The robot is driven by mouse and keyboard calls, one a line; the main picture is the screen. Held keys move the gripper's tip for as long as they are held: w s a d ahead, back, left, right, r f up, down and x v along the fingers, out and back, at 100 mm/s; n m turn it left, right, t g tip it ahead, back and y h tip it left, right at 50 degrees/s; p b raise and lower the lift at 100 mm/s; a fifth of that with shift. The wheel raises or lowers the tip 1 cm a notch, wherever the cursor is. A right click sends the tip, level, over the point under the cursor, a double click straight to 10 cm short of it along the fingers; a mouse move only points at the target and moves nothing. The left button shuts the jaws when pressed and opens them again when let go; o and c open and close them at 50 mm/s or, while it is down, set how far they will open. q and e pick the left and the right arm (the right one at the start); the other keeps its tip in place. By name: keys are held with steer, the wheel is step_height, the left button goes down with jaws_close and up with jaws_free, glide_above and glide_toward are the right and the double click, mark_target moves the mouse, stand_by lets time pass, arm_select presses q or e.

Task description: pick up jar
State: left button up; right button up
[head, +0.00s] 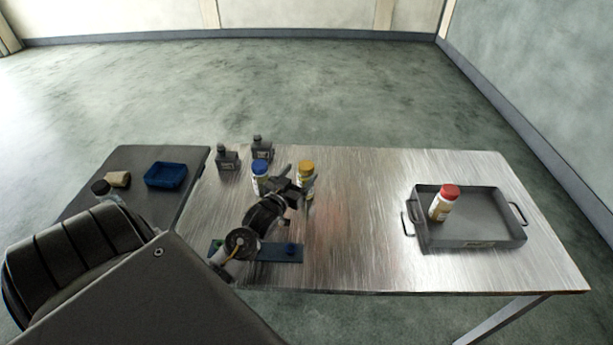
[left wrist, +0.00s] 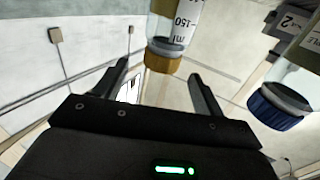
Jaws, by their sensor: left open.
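Three jars with coloured lids are in the head view. The yellow-lidded jar (head: 306,168) and the blue-lidded jar (head: 260,170) stand on the metal table, and the red-lidded jar (head: 442,205) stands in a grey tray. My left gripper (head: 298,184) is open, close to the yellow-lidded jar and partly covering it. In the left wrist view, the yellow-lidded jar (left wrist: 165,57) shows between the directions of the two open fingers (left wrist: 158,72); I cannot tell whether they touch it. The blue-lidded jar (left wrist: 279,104) is off to the right there. My right gripper is out of view.
The grey tray (head: 483,240) with handles sits at the table's right. Two dark bottles (head: 227,158) stand at the back left. A blue strip (head: 275,253) lies under my arm. A side table holds a blue bin (head: 166,175). The table's middle right is clear.

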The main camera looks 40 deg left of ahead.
mark_target(302, 170)
arm_select(q)
steer(key=shift+r, duration=0.15)
steer(key=w, duration=0.1)
steer(key=w+p, duration=0.1)
steer(key=w, duration=0.1)
steer(key=w+a+p, duration=0.1)
steer(key=w, duration=0.1)
steer(key=shift+a+f, duration=0.1)
steer(key=shift+f, duration=0.15)
steer(key=shift+c, duration=0.3)
steer(key=c, duration=1.4)
